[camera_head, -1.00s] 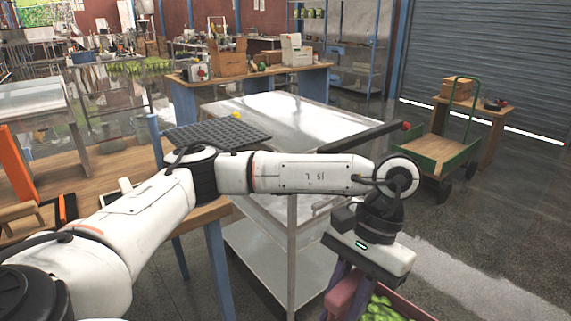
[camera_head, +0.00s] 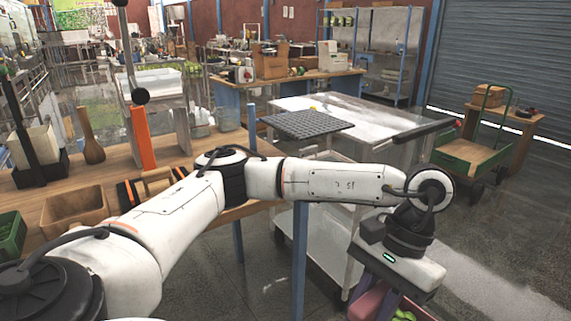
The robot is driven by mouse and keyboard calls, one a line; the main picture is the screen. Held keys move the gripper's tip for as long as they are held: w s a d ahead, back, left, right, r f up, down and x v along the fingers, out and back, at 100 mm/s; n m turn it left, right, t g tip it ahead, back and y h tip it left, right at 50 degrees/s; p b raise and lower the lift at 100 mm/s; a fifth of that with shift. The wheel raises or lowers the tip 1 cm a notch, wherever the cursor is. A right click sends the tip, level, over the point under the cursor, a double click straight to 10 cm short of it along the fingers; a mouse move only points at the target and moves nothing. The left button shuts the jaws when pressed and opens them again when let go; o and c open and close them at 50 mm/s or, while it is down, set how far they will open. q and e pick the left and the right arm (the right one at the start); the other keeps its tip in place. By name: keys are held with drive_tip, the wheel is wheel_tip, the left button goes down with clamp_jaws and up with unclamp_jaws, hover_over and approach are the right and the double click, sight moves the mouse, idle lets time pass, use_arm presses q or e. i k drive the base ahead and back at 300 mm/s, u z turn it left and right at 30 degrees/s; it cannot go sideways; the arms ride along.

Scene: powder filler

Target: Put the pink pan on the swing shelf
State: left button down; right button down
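The pink pan (camera_head: 371,304) shows only in part at the bottom edge, with green items (camera_head: 403,315) in it. My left arm reaches across from the left, and its gripper (camera_head: 385,292) points down at the pan's near left wall. The gripper appears shut on that wall; its fingertips are mostly cut off by the picture's edge. The pan is low, in front of the metal cart. I cannot tell for sure which thing is the swing shelf. My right gripper is not in view.
A metal cart (camera_head: 380,122) stands ahead, with a dark grid tray (camera_head: 306,125) at its left. A wooden bench at left holds an orange upright piece (camera_head: 143,138), a wooden box (camera_head: 75,209) and a green crate (camera_head: 10,236). A green trolley (camera_head: 470,157) stands right. Floor at right is clear.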

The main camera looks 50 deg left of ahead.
sight(306, 121)
drive_tip(key=u, duration=1.15)
